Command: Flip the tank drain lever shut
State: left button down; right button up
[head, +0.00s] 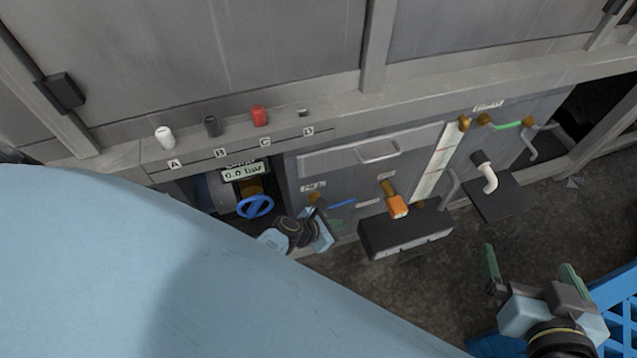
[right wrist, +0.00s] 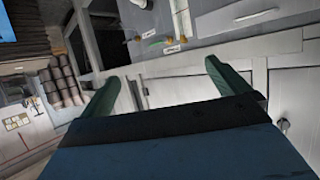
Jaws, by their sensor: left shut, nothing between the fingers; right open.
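The grey tank cabinet front (head: 345,165) carries several levers and valves; the small labels are too blurred to tell which is the tank drain. A blue lever (head: 342,204) lies close to level on the cabinet, just above my left gripper. My left gripper (head: 336,225) is shut and empty beside it, its fingertips partly hidden; I cannot tell whether it touches anything. An orange-handled valve (head: 397,206) sits to its right. A green lever (head: 507,125) lies between brass fittings at upper right. My right gripper (head: 531,266) is open and empty, apart from the cabinet.
A blue valve wheel (head: 255,206) sits under a gauge reading 0.0 bar. A black tray (head: 400,238) and a dark shelf with a white elbow pipe (head: 490,180) jut out. A blue crate (head: 615,300) stands beside my right gripper. My light-blue body hides the lower left.

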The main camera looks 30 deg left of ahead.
pick_arm(q)
jog(key=shift+w+d+f, duration=0.25)
pick_arm(e)
jog(key=shift+w+a+r+t, duration=0.15)
jog(key=shift+r+t, duration=0.1)
jog(key=shift+r, duration=0.1)
jog(key=shift+w+a+r+t, duration=0.1)
jog(key=shift+w+r+t, duration=0.05)
jog(key=shift+r+t, duration=0.15)
jog(key=s+d+f+g+h+p, duration=0.35)
jog(key=s+d+f+g, duration=0.25)
jog(key=s+f+g, duration=0.5)
pick_arm(q)
jog(key=p+v, duration=0.4)
jog(key=v, duration=0.9)
jog(key=shift+r, duration=0.15)
pick_arm(e)
jog(key=d+f, duration=0.3)
jog(key=f, duration=0.5)
jog(key=shift+s+f, duration=0.25)
jog(key=shift+f, duration=0.15)
pick_arm(q)
jog(key=shift+s, duration=0.1)
